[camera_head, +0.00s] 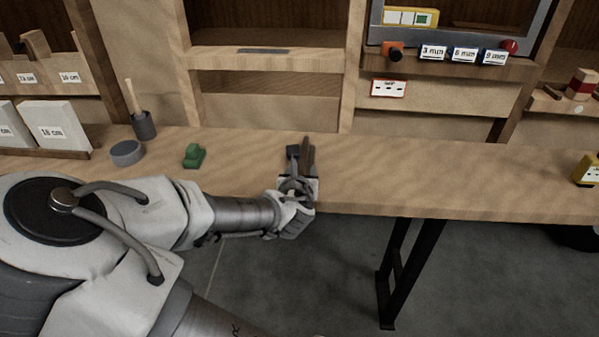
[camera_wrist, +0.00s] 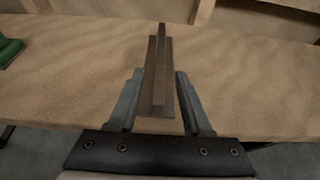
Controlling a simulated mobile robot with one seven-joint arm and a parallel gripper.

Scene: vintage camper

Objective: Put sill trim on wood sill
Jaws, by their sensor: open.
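A long dark brown L-shaped piece, which looks like the sill trim (camera_wrist: 158,85), lies on the workbench and points away from me in the wrist view. It also shows in the head view (camera_head: 308,153), partly hidden by my gripper (camera_head: 301,176). In the wrist view my gripper (camera_wrist: 158,74) is open, with one finger on each side of the trim and a gap visible on both sides. A light wooden ledge, which looks like the wood sill (camera_head: 225,59), runs between uprights behind the bench. A flat dark grey strip (camera_head: 263,50) lies on that ledge.
A green object (camera_head: 194,156), a grey round block (camera_head: 127,152) and a dark cup with a wooden handle (camera_head: 142,122) stand to the left. A yellow object (camera_head: 587,170) is at far right.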

